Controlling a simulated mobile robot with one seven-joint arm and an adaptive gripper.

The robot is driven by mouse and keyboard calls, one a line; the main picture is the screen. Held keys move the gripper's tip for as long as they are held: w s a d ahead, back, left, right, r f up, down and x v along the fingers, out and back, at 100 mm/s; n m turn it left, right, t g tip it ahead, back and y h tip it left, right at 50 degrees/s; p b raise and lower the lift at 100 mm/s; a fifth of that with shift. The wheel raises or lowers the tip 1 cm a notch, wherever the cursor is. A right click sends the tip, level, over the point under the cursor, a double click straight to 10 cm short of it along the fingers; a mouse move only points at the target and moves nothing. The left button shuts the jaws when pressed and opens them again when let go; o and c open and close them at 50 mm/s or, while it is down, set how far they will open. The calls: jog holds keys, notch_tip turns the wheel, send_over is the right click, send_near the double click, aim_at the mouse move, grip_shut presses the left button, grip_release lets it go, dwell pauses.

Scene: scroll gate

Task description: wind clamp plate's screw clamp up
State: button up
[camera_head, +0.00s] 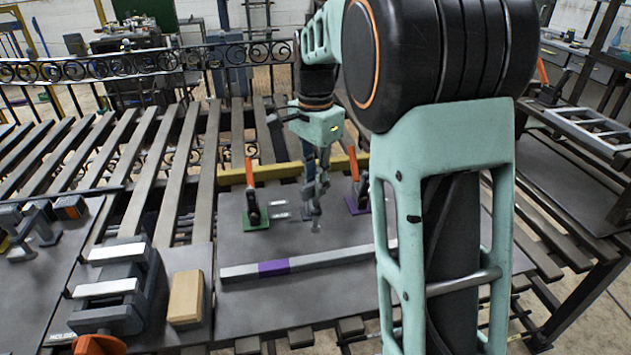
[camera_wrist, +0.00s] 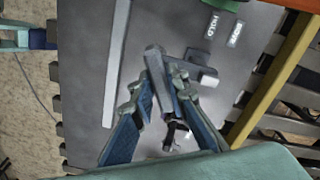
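The clamp plate (camera_head: 350,284) is the grey plate in the middle of the bench. A grey bar (camera_wrist: 156,68), which looks like part of the screw clamp, stands over the plate in the wrist view, with a block-ended arm (camera_wrist: 202,74) beside it. My gripper (camera_head: 316,184) is above the plate, pointing down. In the wrist view its two blue fingers (camera_wrist: 161,80) close in on both sides of the grey bar and appear to touch it. The clamp's lower end is small and partly hidden by my fingers. Its height above the plate is hard to tell.
Toggle clamps with orange handles stand on a green base (camera_head: 254,219) and a purple base (camera_head: 355,206). A long bar with a purple band (camera_head: 274,267) lies across the plate. A grey vise (camera_head: 113,285) and a tan block (camera_head: 186,297) are at the left.

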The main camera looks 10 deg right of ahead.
grip_shut()
